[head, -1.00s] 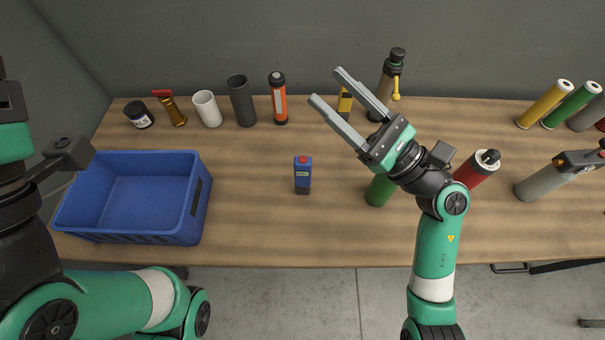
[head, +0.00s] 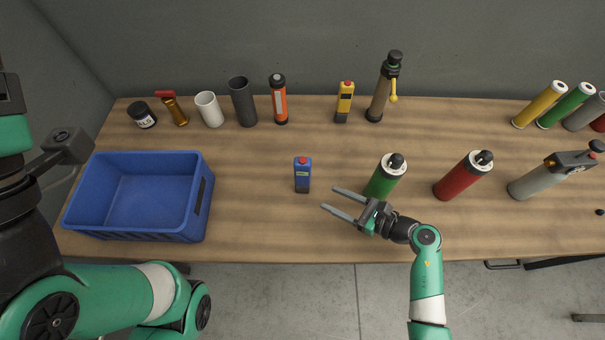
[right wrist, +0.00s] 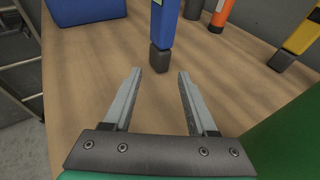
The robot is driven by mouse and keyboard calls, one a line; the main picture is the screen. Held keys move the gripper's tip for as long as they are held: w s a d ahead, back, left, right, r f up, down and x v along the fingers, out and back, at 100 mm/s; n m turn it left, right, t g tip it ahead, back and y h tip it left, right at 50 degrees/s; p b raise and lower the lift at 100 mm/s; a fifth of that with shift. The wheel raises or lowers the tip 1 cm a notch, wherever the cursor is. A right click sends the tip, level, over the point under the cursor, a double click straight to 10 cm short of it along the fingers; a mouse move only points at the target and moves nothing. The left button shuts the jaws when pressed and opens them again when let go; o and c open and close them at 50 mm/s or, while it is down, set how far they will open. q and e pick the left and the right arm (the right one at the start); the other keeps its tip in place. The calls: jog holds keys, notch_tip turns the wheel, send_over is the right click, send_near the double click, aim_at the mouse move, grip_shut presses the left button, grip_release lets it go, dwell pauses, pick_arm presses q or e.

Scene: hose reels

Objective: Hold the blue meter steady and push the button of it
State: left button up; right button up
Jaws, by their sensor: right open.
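The blue meter (head: 302,176) stands upright on the table, with a red button (head: 302,160) on top and a small display on its front. My right gripper (head: 334,199) is open and empty, low over the table to the right of the meter and apart from it. In the right wrist view the meter (right wrist: 164,28) stands ahead, beyond the open fingers (right wrist: 160,84); its top is cut off there. My left arm is at the left edge of the head view; its fingertips are not clearly visible.
A green cylinder (head: 382,180) stands right beside my right gripper, with a red cylinder (head: 457,180) further right. A blue crate (head: 207,200) is at the left. A yellow meter (head: 344,104) and an orange flashlight (head: 280,104) stand behind. Table around the blue meter is clear.

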aim_at(306, 187)
jog(key=b+x, duration=0.6)
jog(key=x, duration=0.3)
jog(key=shift+f+b, duration=0.2)
jog(key=shift+b, duration=0.15)
jog(key=shift+w+a, duration=0.3)
pick_arm(q)
notch_tip(306, 187, down, 7)
pick_arm(e)
jog(key=shift+r, duration=0.1)
jog(key=c, duration=0.9)
pick_arm(q)
grip_shut()
pick_arm(e)
jog(key=shift+o, duration=0.2)
